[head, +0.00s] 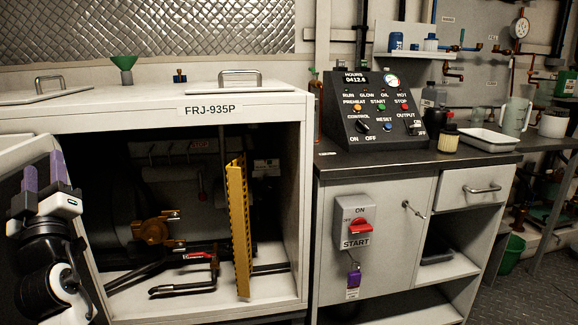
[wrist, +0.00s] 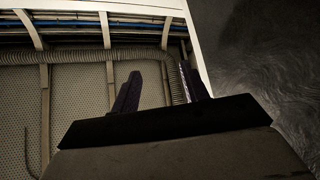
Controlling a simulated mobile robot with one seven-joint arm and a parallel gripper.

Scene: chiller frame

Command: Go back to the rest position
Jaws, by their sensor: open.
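My gripper (head: 44,181) shows at the left of the head view, with two purple fingers pointing up and a gap between them. It is open and holds nothing. It is in front of the open white cabinet marked FRJ-935P (head: 205,108), by its left side. In the wrist view the two dark fingers (wrist: 158,88) stand apart with nothing between them. Beyond them are a ribbed hose (wrist: 90,57) and a perforated panel (wrist: 75,110).
The cabinet holds a yellow slotted upright (head: 239,228), a brass fitting (head: 154,230) and a red-handled valve (head: 200,256). Dark floor shows at the right.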

